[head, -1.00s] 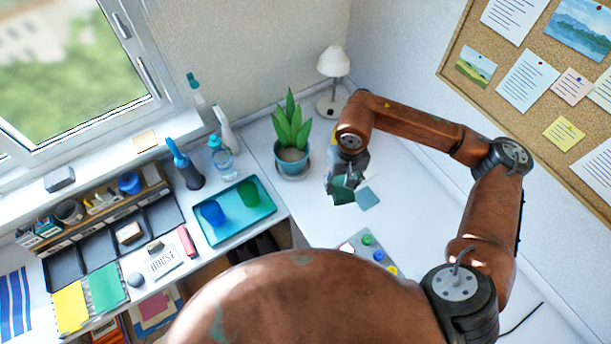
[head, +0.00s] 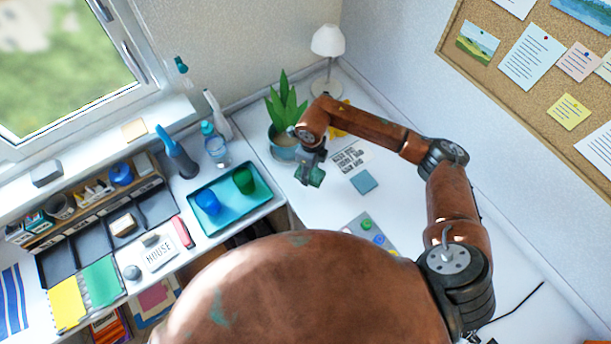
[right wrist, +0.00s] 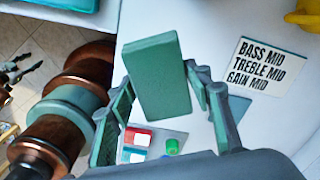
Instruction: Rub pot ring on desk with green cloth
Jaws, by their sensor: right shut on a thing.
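My right gripper (head: 309,168) is shut on the green cloth (head: 317,178), a thick green pad that also shows between the fingers in the right wrist view (right wrist: 157,78). The gripper is over the white desk (head: 325,215), just right of and in front of the potted plant (head: 283,138). I cannot tell whether the cloth touches the desk. No pot ring can be made out; the gripper and cloth hide part of the desk. Dark prongs at the left edge of the right wrist view may be my left gripper (right wrist: 22,75); their state is unclear.
A lettered card (head: 351,157) and a teal square (head: 363,182) lie right of the gripper. A white lamp (head: 327,45) and a yellow object (head: 340,131) are behind. A button panel (head: 370,233) is nearer me. A teal tray (head: 222,222) with cups stands left.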

